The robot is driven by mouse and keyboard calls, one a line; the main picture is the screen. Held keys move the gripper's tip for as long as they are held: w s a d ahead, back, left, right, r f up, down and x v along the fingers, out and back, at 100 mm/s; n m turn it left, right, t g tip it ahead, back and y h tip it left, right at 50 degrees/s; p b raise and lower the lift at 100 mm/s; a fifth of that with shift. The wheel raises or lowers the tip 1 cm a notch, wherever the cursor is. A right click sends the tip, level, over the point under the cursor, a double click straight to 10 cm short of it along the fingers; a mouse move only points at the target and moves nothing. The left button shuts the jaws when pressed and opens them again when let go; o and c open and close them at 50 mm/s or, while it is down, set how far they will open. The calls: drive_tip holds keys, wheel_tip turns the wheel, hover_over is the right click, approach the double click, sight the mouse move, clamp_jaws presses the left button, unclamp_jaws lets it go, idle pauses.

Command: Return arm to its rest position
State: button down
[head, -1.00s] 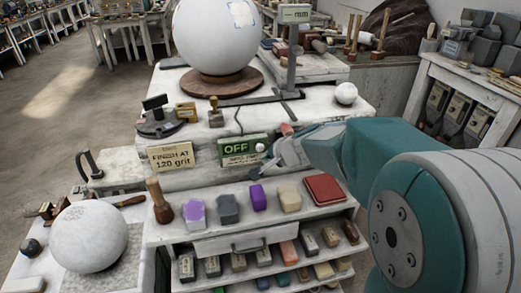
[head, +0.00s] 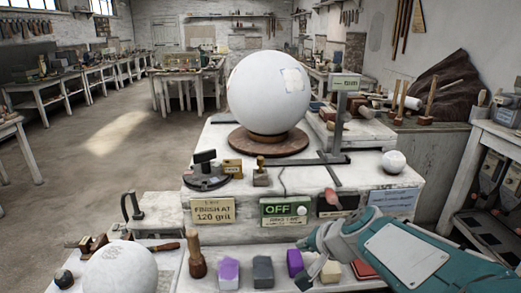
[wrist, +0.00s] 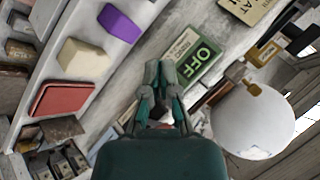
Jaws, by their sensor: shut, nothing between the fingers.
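My gripper (head: 304,276) is shut and empty. The teal forearm, mine, comes in from the lower right in the head view. A large white sphere (head: 262,95) stands on a round brown turntable (head: 240,142) on the bench, apart from my gripper.
The shelf below holds a purple block (head: 229,273), a grey block (head: 262,272) and a beige block (head: 331,273) close to my gripper. A small white ball (head: 394,162) sits at the bench's right. Another white sphere (head: 120,270) is at lower left. Open floor (head: 110,150) lies left.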

drive_tip(key=s+d+n+g+h, duration=0.2)
drive_tip(key=s+n+h, duration=0.2)
drive_tip(key=s, duration=1.3)
drive_tip(key=n, duration=0.3)
drive_tip(key=shift+s+d+r, duration=0.25)
drive_tip(key=shift+s+d, duration=0.1)
drive_tip(key=shift+s, duration=0.05)
